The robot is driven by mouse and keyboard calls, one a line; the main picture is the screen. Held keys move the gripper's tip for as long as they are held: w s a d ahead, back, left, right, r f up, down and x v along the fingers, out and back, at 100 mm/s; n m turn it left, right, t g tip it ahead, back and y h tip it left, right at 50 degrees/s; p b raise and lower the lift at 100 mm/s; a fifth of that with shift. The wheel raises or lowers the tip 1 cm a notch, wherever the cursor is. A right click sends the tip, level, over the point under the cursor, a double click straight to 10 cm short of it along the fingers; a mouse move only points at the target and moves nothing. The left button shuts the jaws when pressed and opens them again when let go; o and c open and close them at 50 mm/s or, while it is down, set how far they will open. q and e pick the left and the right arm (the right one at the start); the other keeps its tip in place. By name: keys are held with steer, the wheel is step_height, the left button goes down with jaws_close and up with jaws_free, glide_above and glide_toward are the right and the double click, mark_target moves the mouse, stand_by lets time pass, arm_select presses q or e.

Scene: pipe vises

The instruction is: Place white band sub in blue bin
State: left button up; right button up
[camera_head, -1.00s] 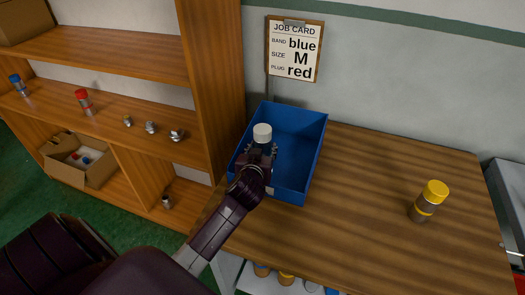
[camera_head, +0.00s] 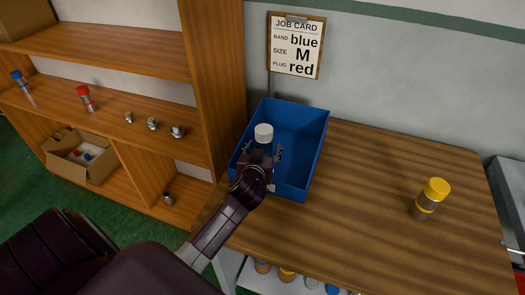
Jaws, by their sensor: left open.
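The blue bin (camera_head: 308,165) stands at the left end of the wooden workbench, against the wall. The white band sub (camera_head: 263,133) shows its white top inside the left part of the bin, and its lower part is hidden behind my gripper. My left gripper (camera_head: 263,155) reaches into the bin from the front left. Its fingers are spread open to either side of the sub. I cannot tell whether the sub touches the bin floor. My right gripper is not in view.
A yellow-capped sub (camera_head: 431,198) stands on the right of the workbench (camera_head: 370,220). A job card (camera_head: 296,45) hangs on the wall. A wooden shelf (camera_head: 120,73) at the left holds several small parts and a cardboard box (camera_head: 92,170). The bench middle is clear.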

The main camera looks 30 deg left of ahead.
arm_select(q)
steer(key=shift+s+d+r, duration=0.1)
steer(key=shift+s+r, duration=0.05)
steer(key=shift+s, duration=0.1)
steer(key=b+v, duration=0.1)
steer(key=v, duration=1)
steer(key=shift+s+d+r, duration=0.15)
